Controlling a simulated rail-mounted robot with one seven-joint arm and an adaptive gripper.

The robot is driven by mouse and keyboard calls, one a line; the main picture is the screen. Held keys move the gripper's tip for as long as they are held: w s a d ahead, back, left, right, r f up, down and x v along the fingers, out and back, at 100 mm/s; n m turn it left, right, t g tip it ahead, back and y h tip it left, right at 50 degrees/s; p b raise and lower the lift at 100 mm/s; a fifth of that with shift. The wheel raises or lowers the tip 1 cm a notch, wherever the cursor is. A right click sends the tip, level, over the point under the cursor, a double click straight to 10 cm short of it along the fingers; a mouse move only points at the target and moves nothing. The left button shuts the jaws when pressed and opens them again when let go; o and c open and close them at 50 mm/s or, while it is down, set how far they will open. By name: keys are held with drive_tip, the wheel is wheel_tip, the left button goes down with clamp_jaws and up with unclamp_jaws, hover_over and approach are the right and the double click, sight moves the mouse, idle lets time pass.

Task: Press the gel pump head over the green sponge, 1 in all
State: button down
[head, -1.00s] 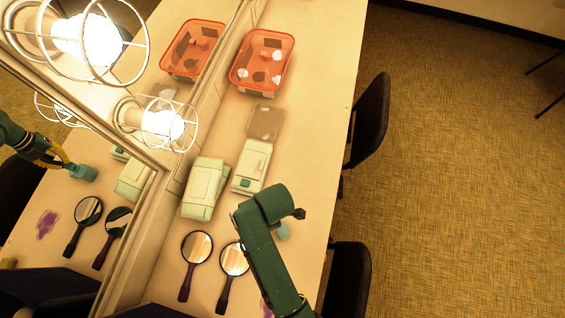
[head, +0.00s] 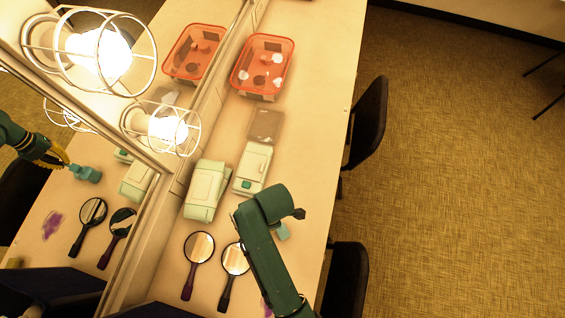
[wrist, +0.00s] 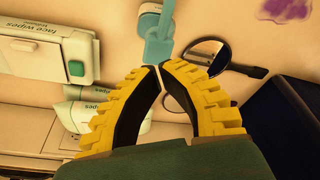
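The teal gel pump (wrist: 152,38) is just beyond my fingertips in the wrist view, its spout toward the top. A piece of it (head: 283,231) shows beside my arm in the head view, and my arm hides the rest. My gripper (wrist: 159,68) has its two yellow-backed fingers brought together at the tips, with only a thin slit between them and nothing held. The tips overlap the lower edge of the pump in the picture; I cannot tell whether they touch it. I cannot make out the green sponge.
Two hand mirrors (head: 199,248) lie left of my arm. Pale green wipes packs (head: 206,190), a clear-lidded box (head: 265,125) and an orange basket (head: 262,68) stand farther along the counter. The wall mirror and caged lamps (head: 168,129) line the left. A purple smear (wrist: 287,9) marks the counter.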

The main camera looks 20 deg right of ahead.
wheel_tip(320, 180, up, 2)
drive_tip(key=shift+r+p, duration=0.15)
drive_tip(key=shift+p, duration=0.65)
drive_tip(key=shift+r, duration=1.6)
drive_tip(key=w+d+r+m+t, duration=0.15)
drive_tip(key=w+r+t, duration=0.3)
drive_tip(key=r, duration=0.55)
drive_tip(key=w+d+r+m+t+h, duration=0.15)
drive_tip(key=w+r+t, duration=0.35)
drive_tip(key=r, duration=0.5)
drive_tip(key=w+d+r+m+t+y, duration=0.1)
drive_tip(key=w+r+m+t, duration=0.15)
drive_tip(key=w+r, duration=0.6)
drive_tip(key=s+d+r+m+t, duration=0.1)
drive_tip(key=s+r+m+t, duration=0.2)
drive_tip(key=r, duration=0.5)
drive_tip(key=s+r+m+t+h, duration=0.1)
drive_tip(key=s+r+m+t, duration=0.2)
drive_tip(key=r, duration=0.6)
drive_tip(key=s+d+r+m+t+h, duration=0.1)
drive_tip(key=s+r+m+t, duration=0.2)
drive_tip(key=r, duration=0.5)
drive_tip(key=shift+s+d+r+m+t, duration=0.3)
drive_tip(key=shift+s+m+t, duration=0.15)
drive_tip(key=shift+m, duration=0.7)
